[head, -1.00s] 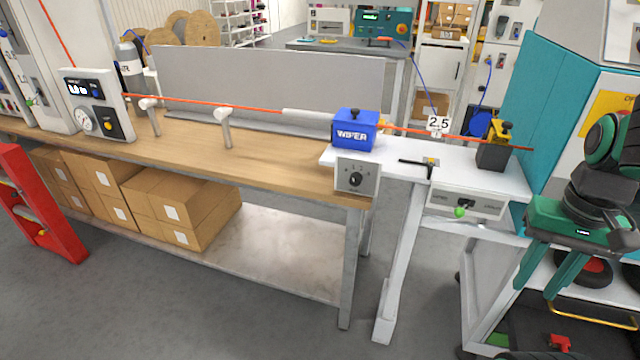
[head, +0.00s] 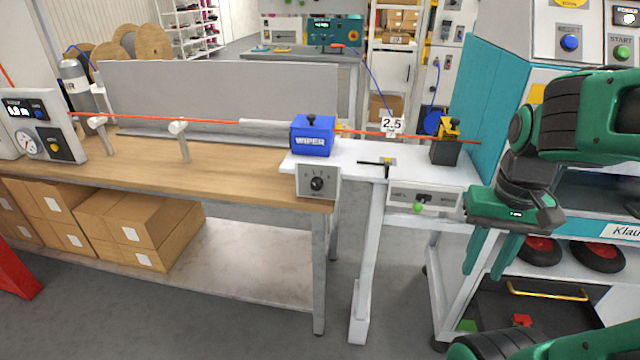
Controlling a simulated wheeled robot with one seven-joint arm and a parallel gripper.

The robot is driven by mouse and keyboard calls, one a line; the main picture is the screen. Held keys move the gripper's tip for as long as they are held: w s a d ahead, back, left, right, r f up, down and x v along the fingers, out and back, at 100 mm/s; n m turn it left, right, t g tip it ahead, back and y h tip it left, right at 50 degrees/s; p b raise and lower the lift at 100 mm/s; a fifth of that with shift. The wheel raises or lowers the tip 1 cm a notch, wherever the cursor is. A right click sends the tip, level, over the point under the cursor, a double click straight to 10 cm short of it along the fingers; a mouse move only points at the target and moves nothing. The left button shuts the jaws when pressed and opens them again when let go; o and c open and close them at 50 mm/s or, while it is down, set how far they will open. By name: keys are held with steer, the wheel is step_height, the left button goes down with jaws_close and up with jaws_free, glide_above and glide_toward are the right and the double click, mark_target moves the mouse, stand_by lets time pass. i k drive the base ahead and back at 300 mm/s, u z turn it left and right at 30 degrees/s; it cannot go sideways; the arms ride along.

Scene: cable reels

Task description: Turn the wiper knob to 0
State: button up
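The wiper knob (head: 317,184) is a small black dial on a light grey panel, fixed to the front edge of the bench below the blue wiper box (head: 312,137). Marks surround the dial, but they are too small to read, and I cannot tell where the pointer stands. My green gripper (head: 490,258) hangs at the right with its fingers pointing down, in front of the white trolley. It is well to the right of the knob and apart from it. Its two fingers show a gap between them, with nothing visible in it.
An orange cable (head: 210,121) runs along the wooden bench (head: 230,172) through the wiper box to a black and yellow clamp (head: 446,145). Cardboard boxes (head: 140,228) sit below the bench. Floor in front is clear.

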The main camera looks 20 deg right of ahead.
mark_target(317, 183)
steer(key=u, duration=1.1)
steer(key=k, duration=1.4)
steer(key=z, duration=0.35)
steer(key=i, duration=1)
steer(key=u, duration=0.1)
